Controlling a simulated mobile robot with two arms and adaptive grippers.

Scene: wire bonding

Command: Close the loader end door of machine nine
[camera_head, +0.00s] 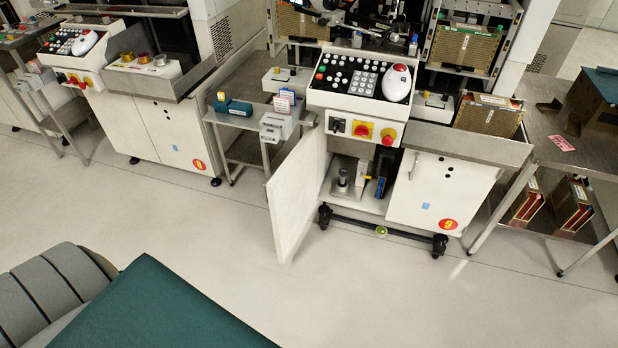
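Machine nine (437,194) stands right of centre, with a round red-and-yellow 9 label (449,224) on its closed right front door. Its left front door (298,199) is a white panel that stands swung wide open towards me, hinged at the compartment's left side. The open compartment (359,182) shows a metal cylinder, a yellow part and a dark blue part inside. Neither of my grippers is in view, and nothing touches the open door.
The control panel (362,82) juts out above the compartment. A black foot bar (381,230) on casters runs along the machine's base. A small metal table (235,119) stands left of the door. Grey floor (200,225) is clear before the machine.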

